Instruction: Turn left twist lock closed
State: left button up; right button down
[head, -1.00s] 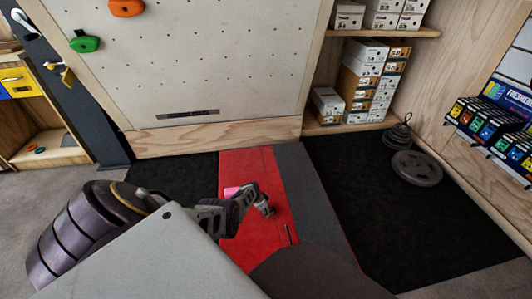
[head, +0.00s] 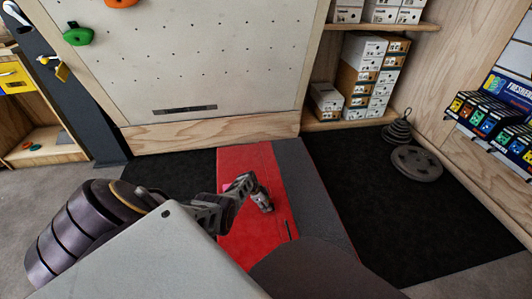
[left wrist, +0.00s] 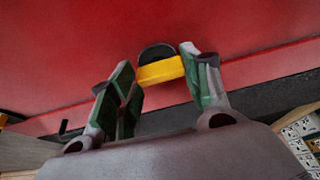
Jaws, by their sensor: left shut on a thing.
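A small yellow piece with a rounded dark top (left wrist: 161,69) sits against a red surface (left wrist: 60,60) in the left wrist view; it looks like the left twist lock. My left gripper (left wrist: 160,75) has its two green-and-grey fingers on either side of it and is shut on it. Its turned angle is hard to tell. In the head view my left gripper (head: 265,204) points down over the red and grey panel (head: 262,235), where the lock itself is hidden by the gripper. My right gripper is not in view.
A perforated climbing wall (head: 210,60) with a green hold (head: 77,37) stands behind the panel. Shoe boxes (head: 365,75) fill the shelf at back right. Weight plates (head: 416,163) lie on the black mat (head: 375,215), which is otherwise clear.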

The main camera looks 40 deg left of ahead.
pick_arm(q)
jog(key=shift+s+d+f, duration=0.2)
jog(key=shift+d, duration=0.2)
jog(key=shift+s+d+f, duration=0.15)
jog(key=shift+d+f, duration=0.05)
jog(key=shift+d, duration=0.2)
jog(key=o, duration=1)
jog(key=shift+w, duration=0.15)
jog(key=shift+w+a+r, duration=0.1)
jog(key=shift+a+r, duration=0.15)
jog(key=shift+a, duration=0.05)
jog(key=shift+a+r, duration=0.15)
jog(key=shift+r, duration=0.05)
jog(key=shift+s+a+r, duration=0.1)
jog(key=shift+s+r, duration=0.1)
jog(key=shift+s, duration=0.05)
jog(key=shift+d+v, duration=0.25)
jog(key=shift+v, duration=0.85)
jog(key=shift+s+d+v, duration=0.15)
jog(key=shift+v, duration=2.05)
jog(key=shift+s+d+v, duration=0.1)
jog(key=shift+d+v, duration=0.05)
jog(key=shift+v, duration=2.05)
